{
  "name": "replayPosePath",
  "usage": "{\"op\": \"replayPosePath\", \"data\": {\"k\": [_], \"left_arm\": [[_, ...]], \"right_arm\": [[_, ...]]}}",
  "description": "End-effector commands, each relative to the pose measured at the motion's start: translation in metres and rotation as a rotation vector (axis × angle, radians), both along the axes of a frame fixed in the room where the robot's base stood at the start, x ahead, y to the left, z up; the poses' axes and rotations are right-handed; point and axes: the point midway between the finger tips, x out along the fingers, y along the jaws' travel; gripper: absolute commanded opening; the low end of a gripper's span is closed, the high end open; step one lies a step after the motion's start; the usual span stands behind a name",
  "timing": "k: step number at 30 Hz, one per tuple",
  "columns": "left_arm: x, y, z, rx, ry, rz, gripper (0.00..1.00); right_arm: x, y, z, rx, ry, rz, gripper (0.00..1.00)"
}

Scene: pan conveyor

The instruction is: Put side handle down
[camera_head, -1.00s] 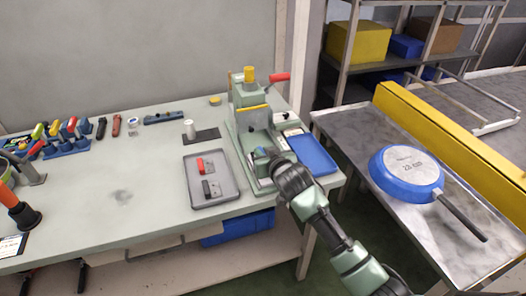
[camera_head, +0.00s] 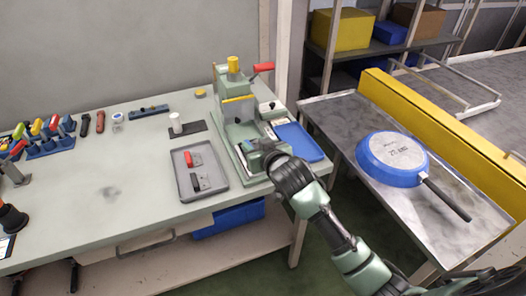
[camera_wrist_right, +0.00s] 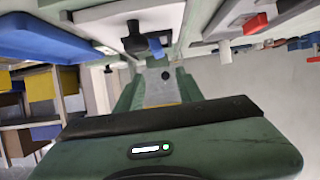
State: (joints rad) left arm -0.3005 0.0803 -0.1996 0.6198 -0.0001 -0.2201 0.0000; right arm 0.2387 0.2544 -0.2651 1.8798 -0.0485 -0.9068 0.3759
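My right gripper (camera_head: 270,155) is low over the front of the green fixture (camera_head: 238,122) on the workbench. A small blue piece, possibly a side handle, shows at the gripper's tip; it may be the small blue piece (camera_wrist_right: 157,47) in the right wrist view, beside a black part. The fingers are hidden, so I cannot tell whether they hold it. A grey tray (camera_head: 206,191) left of the fixture holds a red handle (camera_head: 193,160) and a black handle (camera_head: 196,181). My left gripper is not in view.
A blue tray (camera_head: 302,143) lies right of the fixture. A blue pan (camera_head: 396,157) lies upside down on the metal side table (camera_head: 330,108), beside a yellow rail (camera_head: 425,118). A white cylinder (camera_head: 176,123) stands behind the grey tray. The bench's middle left is clear.

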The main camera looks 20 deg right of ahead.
Motion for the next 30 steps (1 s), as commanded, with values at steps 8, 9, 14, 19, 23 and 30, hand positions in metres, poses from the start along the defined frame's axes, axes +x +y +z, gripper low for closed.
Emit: {"op": "replayPosePath", "data": {"k": [8,9,14,19,23,30], "left_arm": [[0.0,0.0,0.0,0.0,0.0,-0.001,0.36],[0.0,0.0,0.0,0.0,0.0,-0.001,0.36],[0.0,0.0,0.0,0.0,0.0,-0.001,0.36],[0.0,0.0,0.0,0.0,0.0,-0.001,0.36],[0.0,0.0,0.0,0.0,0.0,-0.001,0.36],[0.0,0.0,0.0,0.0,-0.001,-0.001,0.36]], "right_arm": [[-0.049,-0.002,0.02,0.0,0.0,0.0,0.37],[-0.053,-0.002,0.022,0.0,0.0,-0.001,0.37],[-0.063,-0.003,0.026,-0.001,0.001,-0.002,0.37],[-0.065,-0.003,0.027,-0.001,0.0,-0.002,0.37],[-0.064,-0.003,0.027,-0.001,0.0,-0.002,0.37],[-0.068,-0.002,0.023,-0.001,0.012,-0.002,0.37]]}}
